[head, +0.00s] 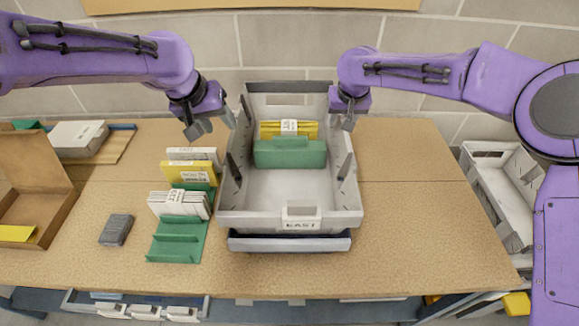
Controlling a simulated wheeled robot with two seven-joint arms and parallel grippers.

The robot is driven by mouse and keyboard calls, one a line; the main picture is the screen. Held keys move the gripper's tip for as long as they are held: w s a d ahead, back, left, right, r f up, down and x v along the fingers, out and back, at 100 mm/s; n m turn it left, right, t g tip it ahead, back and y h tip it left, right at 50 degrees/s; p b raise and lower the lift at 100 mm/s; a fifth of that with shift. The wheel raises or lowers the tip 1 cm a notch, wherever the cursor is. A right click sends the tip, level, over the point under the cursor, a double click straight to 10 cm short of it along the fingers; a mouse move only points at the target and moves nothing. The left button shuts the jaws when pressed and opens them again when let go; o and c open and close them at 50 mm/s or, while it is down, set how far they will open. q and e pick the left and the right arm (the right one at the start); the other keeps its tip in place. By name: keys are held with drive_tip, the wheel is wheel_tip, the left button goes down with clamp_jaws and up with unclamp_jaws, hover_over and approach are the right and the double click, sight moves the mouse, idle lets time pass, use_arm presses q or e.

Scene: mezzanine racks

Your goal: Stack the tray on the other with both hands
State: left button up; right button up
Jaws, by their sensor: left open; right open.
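A light grey tray (298,221) labelled EAST lies in the middle of the table. It holds a bundle of yellow cards with a white band and a green block. A darker blue-grey tray (290,243) shows under its front edge; the rest of that tray is hidden, and I cannot tell how fully the two sit together. My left gripper (210,124) is open and empty, just outside the grey tray's left wall near the far end. My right gripper (347,114) is open, at the right wall near the far corner; I cannot tell if it touches the tray.
A green rack (177,240) with yellow and white cards stands left of the trays, beside a small dark block (116,230). A cardboard box (35,185) is at the far left. Another grey bin (497,195) is beyond the table's right edge. The table right of the trays is clear.

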drive_tip(key=v, duration=1.2)
use_arm(q)
drive_tip(key=shift+r, duration=0.1)
use_arm(e)
drive_tip(key=shift+r, duration=0.1)
use_arm(q)
drive_tip(key=p+v, duration=0.8)
use_arm(e)
wheel_tip(320, 180, up, 8)
idle(0.4)
use_arm(q)
drive_tip(key=shift+r+p, duration=0.7)
drive_tip(key=shift+p, duration=0.15)
use_arm(e)
drive_tip(key=v, duration=0.8)
